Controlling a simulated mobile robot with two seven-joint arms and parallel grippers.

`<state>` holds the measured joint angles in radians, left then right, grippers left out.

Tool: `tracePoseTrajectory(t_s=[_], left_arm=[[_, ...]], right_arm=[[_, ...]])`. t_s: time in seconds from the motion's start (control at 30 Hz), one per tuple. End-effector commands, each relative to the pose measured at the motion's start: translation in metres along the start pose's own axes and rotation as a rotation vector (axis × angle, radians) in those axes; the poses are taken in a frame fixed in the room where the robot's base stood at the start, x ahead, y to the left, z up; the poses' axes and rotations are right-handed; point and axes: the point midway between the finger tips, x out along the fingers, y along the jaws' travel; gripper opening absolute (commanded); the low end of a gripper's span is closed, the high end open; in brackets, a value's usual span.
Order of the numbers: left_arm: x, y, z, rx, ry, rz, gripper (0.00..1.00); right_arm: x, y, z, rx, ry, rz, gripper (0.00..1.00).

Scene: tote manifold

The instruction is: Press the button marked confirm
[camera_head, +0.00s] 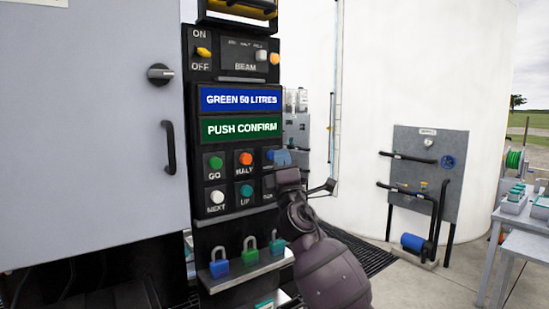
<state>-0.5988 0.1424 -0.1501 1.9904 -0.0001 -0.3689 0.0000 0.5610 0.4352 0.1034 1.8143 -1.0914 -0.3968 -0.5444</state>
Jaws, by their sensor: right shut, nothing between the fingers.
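The control panel (236,224) holds two rows of round buttons. A blue button (269,155) is at the right end of the upper row, partly covered by my right gripper (281,158). Its label is hidden, so I cannot read which button is marked confirm. The right gripper is shut and empty, its tip over or very close to the blue button; I cannot tell if it touches. A green display (241,128) reads "PUSH CONFIRM". A blue display (240,99) above it reads "GREEN 50 LITRES". My left gripper is out of view.
Left of the blue button are the orange HALT button (246,158) and green GO button (215,162). Below are the white NEXT button (217,197) and teal UP button (246,190). Padlocks (250,250) hang lower. A grey cabinet (90,120) stands at the left.

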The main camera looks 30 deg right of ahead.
Motion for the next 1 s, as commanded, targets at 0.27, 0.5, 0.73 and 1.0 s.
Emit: tracePoseTrajectory(t_s=[0.27, 0.5, 0.73, 1.0], left_arm=[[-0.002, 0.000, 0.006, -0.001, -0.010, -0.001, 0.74], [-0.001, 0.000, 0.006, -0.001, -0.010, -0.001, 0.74], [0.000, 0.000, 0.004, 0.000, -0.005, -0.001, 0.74], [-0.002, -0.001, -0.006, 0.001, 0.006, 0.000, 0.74]], right_arm=[[0.002, -0.001, -0.002, 0.000, 0.000, 0.000, 0.00], [0.003, -0.002, -0.002, 0.000, 0.000, 0.000, 0.00], [0.002, -0.001, -0.002, 0.000, 0.000, 0.000, 0.00], [-0.005, 0.004, 0.004, 0.001, 0.000, 0.000, 0.00]])
